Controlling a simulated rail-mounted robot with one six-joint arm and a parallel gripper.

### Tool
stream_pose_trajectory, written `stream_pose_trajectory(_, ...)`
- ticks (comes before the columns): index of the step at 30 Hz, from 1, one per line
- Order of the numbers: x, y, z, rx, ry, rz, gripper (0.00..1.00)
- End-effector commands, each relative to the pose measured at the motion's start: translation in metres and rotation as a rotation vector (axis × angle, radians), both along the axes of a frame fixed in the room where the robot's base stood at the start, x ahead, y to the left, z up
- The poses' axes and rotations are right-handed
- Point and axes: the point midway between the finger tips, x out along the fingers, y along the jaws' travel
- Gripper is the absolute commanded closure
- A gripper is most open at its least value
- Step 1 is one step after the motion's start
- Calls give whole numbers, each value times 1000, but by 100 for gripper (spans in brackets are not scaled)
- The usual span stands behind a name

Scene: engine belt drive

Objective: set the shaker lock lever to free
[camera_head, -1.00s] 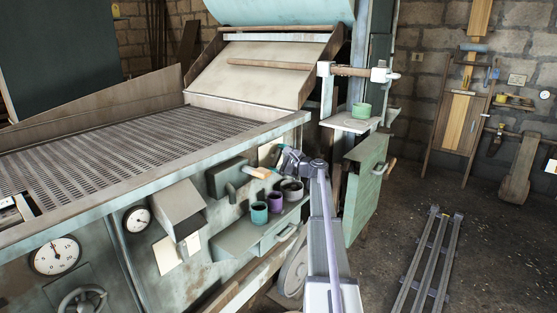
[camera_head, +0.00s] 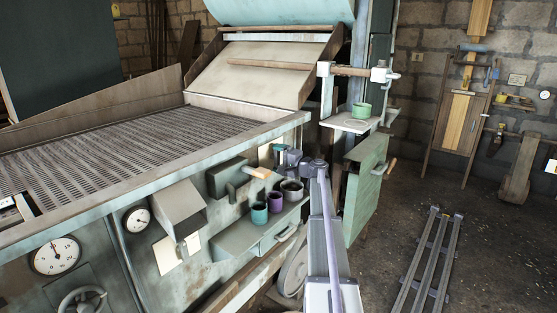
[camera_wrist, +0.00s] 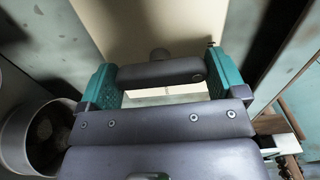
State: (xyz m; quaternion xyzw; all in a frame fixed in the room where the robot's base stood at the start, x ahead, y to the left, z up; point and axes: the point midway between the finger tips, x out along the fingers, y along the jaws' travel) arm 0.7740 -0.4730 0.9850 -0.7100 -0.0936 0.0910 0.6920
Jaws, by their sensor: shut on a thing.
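The shaker lock lever (camera_wrist: 160,73) appears in the wrist view as a dark grey bar with a rounded right end. It stands in front of a cream plate, with a round hub behind its middle. My gripper (camera_wrist: 166,82) is shut on it, with one teal finger pad at each end of the bar. In the head view my gripper (camera_head: 281,157) is at the machine's side panel, beside a small cream plate. The lever itself is hidden there by the gripper, and I cannot read any position marks.
A wooden-handled lever (camera_head: 258,172) sticks out just left of my gripper. Below are a teal cup (camera_head: 259,213), a purple cup (camera_head: 275,203) and a grey cup (camera_head: 291,190) on a ledge. A green panel (camera_head: 365,188) stands close on the right.

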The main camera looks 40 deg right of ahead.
Motion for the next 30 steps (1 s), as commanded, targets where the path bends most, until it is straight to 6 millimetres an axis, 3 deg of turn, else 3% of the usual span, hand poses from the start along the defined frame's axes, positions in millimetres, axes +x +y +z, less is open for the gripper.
stream_pose_trajectory(15, -1, 0, -1, -28, -5, 0, 33)
stream_pose_trajectory(16, -1, 0, -1, -28, -5, 0, 8)
stream_pose_trajectory(18, -1, 0, -1, -27, -5, 0, 1)
stream_pose_trajectory(26, -3, -1, 0, -24, -6, -1, 0)
stream_pose_trajectory(30, -23, -5, 0, -24, -6, -3, 0)
